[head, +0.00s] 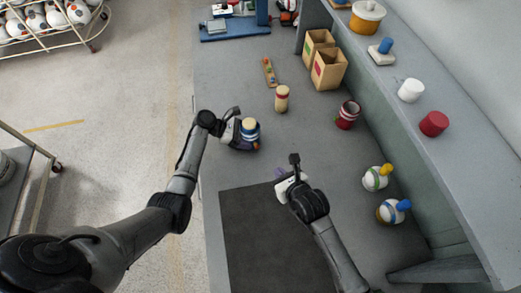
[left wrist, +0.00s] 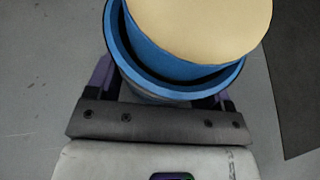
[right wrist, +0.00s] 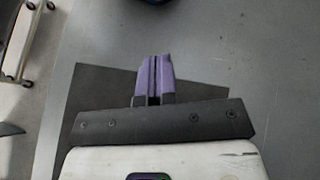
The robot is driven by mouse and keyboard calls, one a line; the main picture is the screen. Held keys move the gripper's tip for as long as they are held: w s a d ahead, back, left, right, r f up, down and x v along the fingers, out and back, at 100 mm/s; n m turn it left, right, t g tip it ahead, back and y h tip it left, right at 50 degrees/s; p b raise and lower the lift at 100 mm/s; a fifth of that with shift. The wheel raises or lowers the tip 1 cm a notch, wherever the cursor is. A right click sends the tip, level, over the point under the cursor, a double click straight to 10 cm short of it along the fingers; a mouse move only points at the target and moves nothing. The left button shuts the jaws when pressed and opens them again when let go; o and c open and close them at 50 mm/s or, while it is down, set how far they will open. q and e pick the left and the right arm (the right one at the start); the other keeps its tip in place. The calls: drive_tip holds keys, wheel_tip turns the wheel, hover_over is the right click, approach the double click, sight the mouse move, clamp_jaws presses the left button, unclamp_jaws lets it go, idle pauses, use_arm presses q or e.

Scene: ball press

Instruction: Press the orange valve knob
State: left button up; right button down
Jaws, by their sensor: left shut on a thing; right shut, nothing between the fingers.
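A yellow-orange knob (head: 387,169) sticks up from a white ball with a green band (head: 374,180) on the right of the bench. It is the closest match to an orange valve knob. My left gripper (head: 249,140) is shut on a blue cup with a cream top (head: 250,130); in the left wrist view the blue cup (left wrist: 180,75) is between the fingers, its lower part hidden. My right gripper (head: 280,172) is shut and empty above the bench, left of the ball and apart from it. Its purple fingertips (right wrist: 154,78) are together in the right wrist view.
A second ball (head: 388,213) with a blue knob (head: 403,205) stands just nearer. A red striped cup (head: 348,114), a cream-topped cylinder (head: 281,98) and open boxes (head: 329,70) stand farther back. A raised shelf (head: 450,150) borders the right side.

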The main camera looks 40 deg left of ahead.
drive_tip(key=shift+f, duration=0.1)
idle(0.3)
approach(257, 147)
drive_tip(key=a+f, duration=0.1)
drive_tip(key=w+a+f, duration=0.1)
drive_tip(key=a+f, duration=0.1)
drive_tip(key=shift+w+a+f, duration=0.2)
drive_tip(key=shift+w+f, duration=0.15)
drive_tip(key=shift+w+a, duration=0.25)
drive_tip(key=shift+a, duration=0.25)
drive_tip(key=shift+w+a, duration=0.25)
drive_tip(key=shift+a, duration=0.25)
drive_tip(key=shift+a, duration=0.1)
